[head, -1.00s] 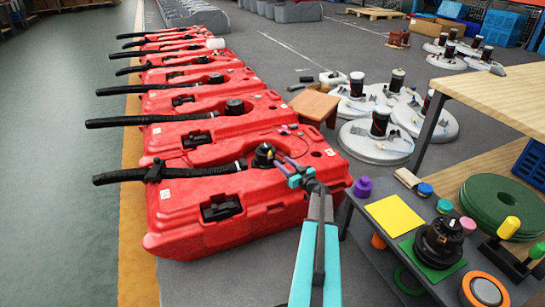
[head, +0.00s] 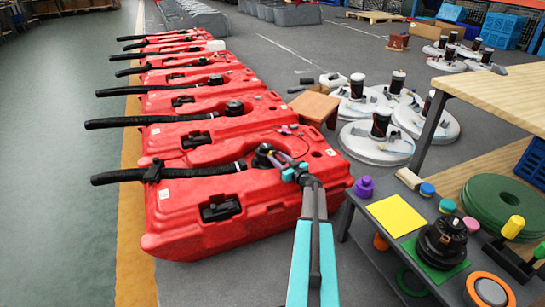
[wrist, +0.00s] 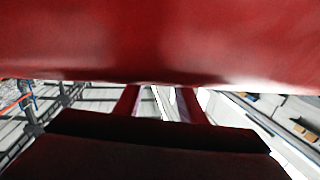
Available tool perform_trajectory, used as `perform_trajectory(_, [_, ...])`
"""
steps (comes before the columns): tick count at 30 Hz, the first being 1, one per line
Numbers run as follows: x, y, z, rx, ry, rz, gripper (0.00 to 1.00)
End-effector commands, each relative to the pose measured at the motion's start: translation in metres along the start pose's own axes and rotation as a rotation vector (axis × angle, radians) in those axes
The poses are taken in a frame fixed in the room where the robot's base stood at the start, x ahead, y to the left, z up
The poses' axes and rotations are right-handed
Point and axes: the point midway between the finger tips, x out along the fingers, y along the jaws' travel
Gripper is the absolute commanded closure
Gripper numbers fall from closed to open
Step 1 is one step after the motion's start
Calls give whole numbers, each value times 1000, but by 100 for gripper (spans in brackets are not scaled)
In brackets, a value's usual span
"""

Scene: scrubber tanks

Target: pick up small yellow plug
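I cannot make out a small yellow plug for certain in either view. My gripper (head: 277,159) is over the right part of the nearest red tank (head: 255,200), beside a black cap (head: 262,156) where the tank's hose ends. In the wrist view, the two fingers of my gripper (wrist: 158,100) stand apart with a gap between them and nothing seen held. The red tank surface (wrist: 160,40) fills the top of the wrist view. Detail around the fingertips is too small to tell.
More red tanks (head: 200,100) stand in a row behind. A grey cart (head: 365,215) at right carries a yellow square (head: 396,215), a purple knob (head: 364,187), a black motor-like part (head: 441,240) and a yellow-topped piece (head: 512,227). The floor at left (head: 60,180) is clear.

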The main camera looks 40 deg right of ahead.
Motion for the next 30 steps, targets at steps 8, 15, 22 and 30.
perform_trajectory(8, [28, 0, 2, 0, 0, -1, 64])
perform_trajectory(15, [32, 0, -1, 0, 0, 0, 64])
perform_trajectory(22, [32, 0, -1, 0, 0, 1, 64])
perform_trajectory(30, [32, 0, -1, 0, 0, 1, 75])
